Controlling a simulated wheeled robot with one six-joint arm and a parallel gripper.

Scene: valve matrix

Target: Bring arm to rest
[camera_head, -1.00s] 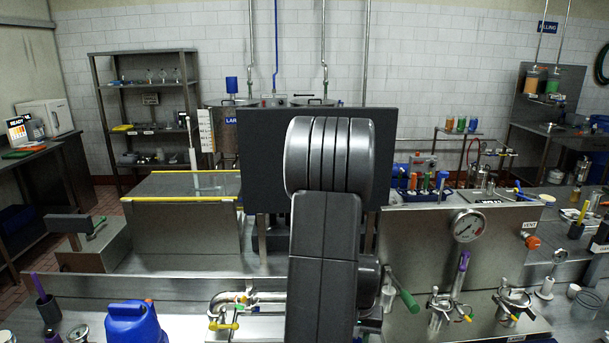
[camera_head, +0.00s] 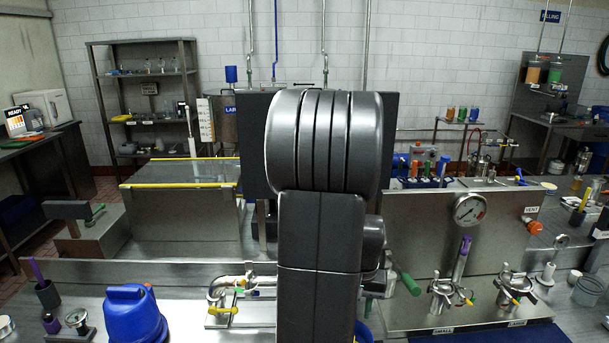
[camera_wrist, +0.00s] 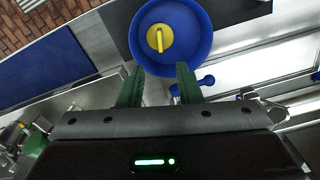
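My arm (camera_head: 320,220) stands folded up in the middle of the head view, hiding part of the bench behind it. My gripper is not visible there. In the wrist view my gripper (camera_wrist: 158,76) has two green fingers, which are apart with nothing seen between them. A round blue dish or lid (camera_wrist: 196,54) with a yellow piece (camera_wrist: 160,38) in its middle lies beyond the fingertips. I cannot tell whether the right finger touches it.
A steel panel with a gauge (camera_head: 469,209) and clamped pipe fittings (camera_head: 440,292) stands right of my arm. A pipe piece (camera_head: 236,290) and a blue jug (camera_head: 134,314) are on the bench to the left. A blue mat (camera_head: 490,336) lies at the front right.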

